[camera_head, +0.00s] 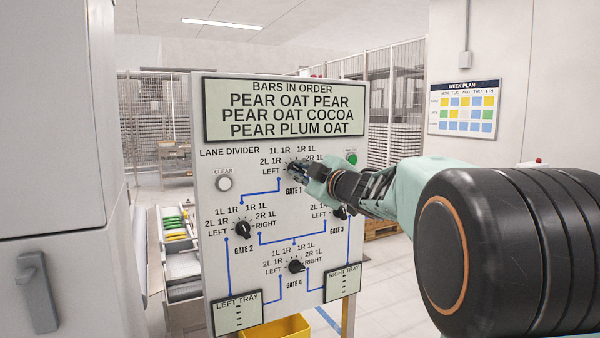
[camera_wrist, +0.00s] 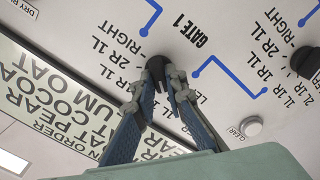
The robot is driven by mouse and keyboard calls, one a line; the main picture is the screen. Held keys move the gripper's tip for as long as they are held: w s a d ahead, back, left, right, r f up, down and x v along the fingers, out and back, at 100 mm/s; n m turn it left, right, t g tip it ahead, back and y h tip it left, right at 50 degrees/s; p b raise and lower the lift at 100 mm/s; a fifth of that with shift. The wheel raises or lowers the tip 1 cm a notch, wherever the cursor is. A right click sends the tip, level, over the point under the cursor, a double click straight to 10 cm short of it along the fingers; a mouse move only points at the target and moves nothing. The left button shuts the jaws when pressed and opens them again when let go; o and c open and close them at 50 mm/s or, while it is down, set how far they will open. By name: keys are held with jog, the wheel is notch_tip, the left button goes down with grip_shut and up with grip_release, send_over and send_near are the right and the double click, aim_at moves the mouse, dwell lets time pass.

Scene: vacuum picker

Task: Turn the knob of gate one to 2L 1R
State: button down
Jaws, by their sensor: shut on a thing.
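The gate one knob (camera_wrist: 158,64) is a small dark knob on the white panel (camera_head: 205,300), above the GATE 1 label. My gripper (camera_wrist: 158,76) is shut on it, with a blue-grey finger on each side. In the head view my gripper (camera_head: 303,171) reaches the knob from the right and covers most of it. The 2L 1R label (camera_head: 271,161) stands at the left of the dial, just above LEFT. Fingers hide the knob's pointer, so I cannot tell which label it faces.
The gate two knob (camera_head: 243,229), gate three knob (camera_head: 341,212) and gate four knob (camera_head: 296,266) sit lower; my arm partly covers gate three. A clear button (camera_head: 224,183) and green button (camera_head: 351,159) flank gate one. An order sign (camera_head: 285,81) is above.

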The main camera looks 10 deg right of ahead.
jog(key=c, duration=2)
grip_release()
jog(key=shift+o, duration=0.2)
jog(key=v, duration=1.2)
